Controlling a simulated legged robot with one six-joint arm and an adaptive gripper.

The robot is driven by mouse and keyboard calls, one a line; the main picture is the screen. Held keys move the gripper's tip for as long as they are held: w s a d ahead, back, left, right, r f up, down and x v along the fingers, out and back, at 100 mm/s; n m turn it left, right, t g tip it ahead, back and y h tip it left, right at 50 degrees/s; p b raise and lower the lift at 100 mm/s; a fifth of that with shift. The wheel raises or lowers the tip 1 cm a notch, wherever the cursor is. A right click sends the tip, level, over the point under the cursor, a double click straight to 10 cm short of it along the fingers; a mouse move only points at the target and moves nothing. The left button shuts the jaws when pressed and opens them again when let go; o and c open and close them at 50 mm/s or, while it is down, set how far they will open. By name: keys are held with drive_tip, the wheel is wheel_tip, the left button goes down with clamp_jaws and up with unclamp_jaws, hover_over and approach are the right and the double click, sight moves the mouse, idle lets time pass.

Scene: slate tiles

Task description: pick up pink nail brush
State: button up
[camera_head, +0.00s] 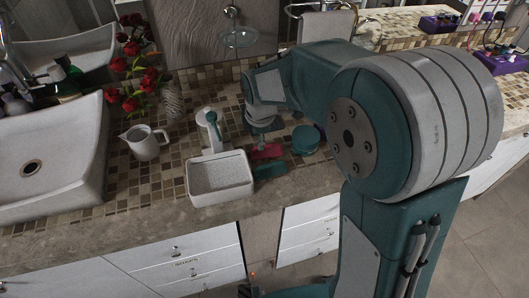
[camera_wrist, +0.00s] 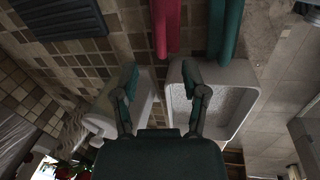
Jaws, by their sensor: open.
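The pink nail brush (camera_head: 267,152) lies on the mosaic-tiled counter, just behind a teal brush (camera_head: 270,170). In the wrist view the pink brush (camera_wrist: 166,24) runs in from the top edge, ahead of and roughly between my fingers, and its far part is cut off. My gripper (camera_head: 263,129) hangs above and slightly behind the pink brush in the head view. In the wrist view my gripper (camera_wrist: 160,76) has its two fingers apart with nothing between them.
A white tray (camera_head: 221,196) stands left of the brushes, with a white dispenser (camera_head: 210,130) behind it. A round teal container (camera_head: 305,138) is close on the right. Further left are a white pitcher (camera_head: 145,142), red flowers (camera_head: 133,78) and a basin (camera_head: 60,150).

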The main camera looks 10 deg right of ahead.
sight(266, 145)
drive_tip(key=f, duration=0.1)
drive_tip(key=d+f, duration=0.1)
drive_tip(key=f, duration=0.1)
drive_tip(key=w+d+f, duration=0.1)
drive_tip(key=f, duration=0.1)
drive_tip(key=shift+w+f, duration=0.1)
drive_tip(key=shift+f, duration=0.1)
drive_tip(key=shift+a, duration=0.6)
drive_tip(key=c, duration=0.3)
clamp_jaws()
drive_tip(key=shift+d, duration=0.4)
